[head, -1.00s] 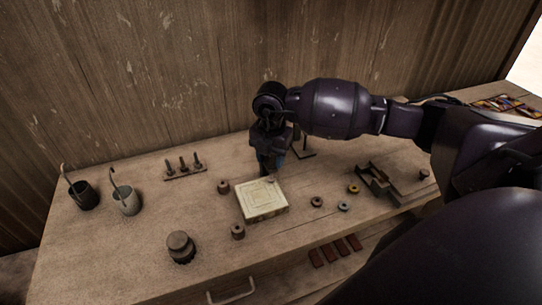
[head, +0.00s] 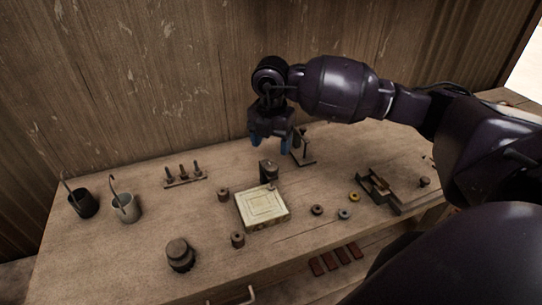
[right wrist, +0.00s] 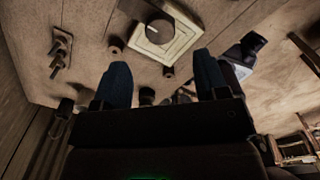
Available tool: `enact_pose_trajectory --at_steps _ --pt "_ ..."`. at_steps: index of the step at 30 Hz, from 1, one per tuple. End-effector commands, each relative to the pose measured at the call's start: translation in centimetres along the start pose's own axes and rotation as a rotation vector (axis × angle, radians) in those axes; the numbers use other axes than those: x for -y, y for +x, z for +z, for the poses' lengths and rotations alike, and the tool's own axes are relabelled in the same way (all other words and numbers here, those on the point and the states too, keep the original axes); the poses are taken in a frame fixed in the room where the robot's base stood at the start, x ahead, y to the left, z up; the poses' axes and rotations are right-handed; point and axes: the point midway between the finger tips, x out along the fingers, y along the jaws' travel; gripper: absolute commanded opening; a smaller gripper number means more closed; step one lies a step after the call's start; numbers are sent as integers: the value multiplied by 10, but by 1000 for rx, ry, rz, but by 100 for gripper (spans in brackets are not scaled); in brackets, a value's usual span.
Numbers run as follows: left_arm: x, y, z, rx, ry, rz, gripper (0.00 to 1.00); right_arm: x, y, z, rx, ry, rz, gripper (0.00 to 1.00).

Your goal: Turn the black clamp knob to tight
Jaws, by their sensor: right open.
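The black clamp knob (head: 268,171) stands upright at the back edge of a cream square block with a framed pattern (head: 250,211). In the right wrist view the knob (right wrist: 159,28) shows as a dark round top with a short pale mark, and it overlaps the cream block (right wrist: 182,46). My right gripper (head: 270,143) is above and slightly behind the knob, apart from it. Its two blue-tipped fingers (right wrist: 161,75) are spread with nothing between them. My left gripper is out of view.
A dark stand (head: 304,152) is close to the right of my right gripper. A peg rack (head: 186,180), small rings, a dark weight (head: 180,255) and two cups surround the block. A metal fixture (head: 378,190) is at right.

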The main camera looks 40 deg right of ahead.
Motion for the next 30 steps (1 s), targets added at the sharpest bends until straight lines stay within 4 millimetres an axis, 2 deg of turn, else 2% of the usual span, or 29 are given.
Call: enact_pose_trajectory --at_steps 3,9,30 --pt "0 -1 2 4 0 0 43 0 -18 0 1 0 2 67" --pt "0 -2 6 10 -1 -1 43 0 -33 0 0 -1 1 67" --pt "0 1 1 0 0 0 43 0 -35 0 0 0 0 67"
